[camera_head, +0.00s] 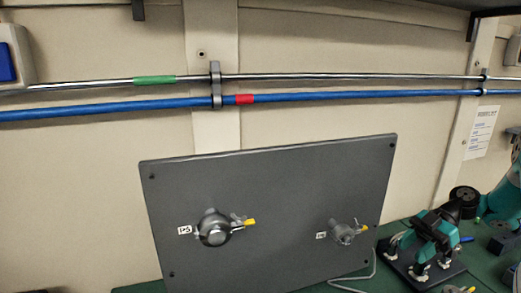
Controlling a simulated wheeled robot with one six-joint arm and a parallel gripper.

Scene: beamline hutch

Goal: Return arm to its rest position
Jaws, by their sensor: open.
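My gripper is not in view, and I see no part that is surely my arm. A grey panel (270,190) stands upright and slightly tilted in the picture, with bolts at its corners. A round metal valve with a yellow-tipped lever (213,228) is mounted on its left half beside a small white label. A smaller similar valve (343,233) is on its right half, also with a label.
A green bench top (389,277) shows at lower right. A teal and black device (436,236) stands there on a dark plate; more teal equipment (502,199) is cut by the right edge. A metal pipe (300,76) and a blue pipe (340,96) cross the wall.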

